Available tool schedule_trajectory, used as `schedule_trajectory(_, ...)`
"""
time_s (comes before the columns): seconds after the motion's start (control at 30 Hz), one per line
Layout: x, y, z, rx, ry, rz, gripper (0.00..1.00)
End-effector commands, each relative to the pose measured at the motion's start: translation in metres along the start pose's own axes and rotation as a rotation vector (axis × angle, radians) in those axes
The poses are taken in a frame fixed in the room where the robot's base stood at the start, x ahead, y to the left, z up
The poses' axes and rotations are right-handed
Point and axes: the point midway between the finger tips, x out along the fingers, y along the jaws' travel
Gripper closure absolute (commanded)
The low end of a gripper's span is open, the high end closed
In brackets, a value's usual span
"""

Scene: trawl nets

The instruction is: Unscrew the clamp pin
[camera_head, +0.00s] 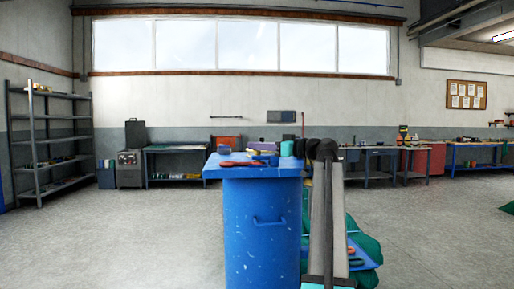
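A blue drum (262,225) with a flat blue square top (228,172) stands in the middle of the view, just ahead of me. A red-handled tool (240,163) and several small blue, yellow and purple items lie on the top. I cannot make out a clamp or its pin among them. My grey arm reaches forward to a dark joint at the right edge of the top. My gripper cannot be made out; the arm hides what lies behind it.
Green netting (366,240) and a blue tray (364,259) with round red and green items sit low, right of my arm. A shelf rack (48,142) stands far left. Workbenches (180,150) line the back wall. Open floor (130,235) lies left and right.

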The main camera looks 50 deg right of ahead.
Motion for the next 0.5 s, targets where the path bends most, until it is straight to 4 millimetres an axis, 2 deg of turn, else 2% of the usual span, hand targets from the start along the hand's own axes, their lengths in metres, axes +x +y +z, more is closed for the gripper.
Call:
schedule_trajectory(0.03,0.0013,-0.0003,0.0006,0.0,-0.001,-0.001,0.85)
schedule_trajectory(0.1,0.0011,-0.0003,0.0006,0.0,-0.001,-0.001,0.73)
schedule_trajectory(0.5,0.0004,0.0,-0.0019,0.0,0.0,0.0,0.73)
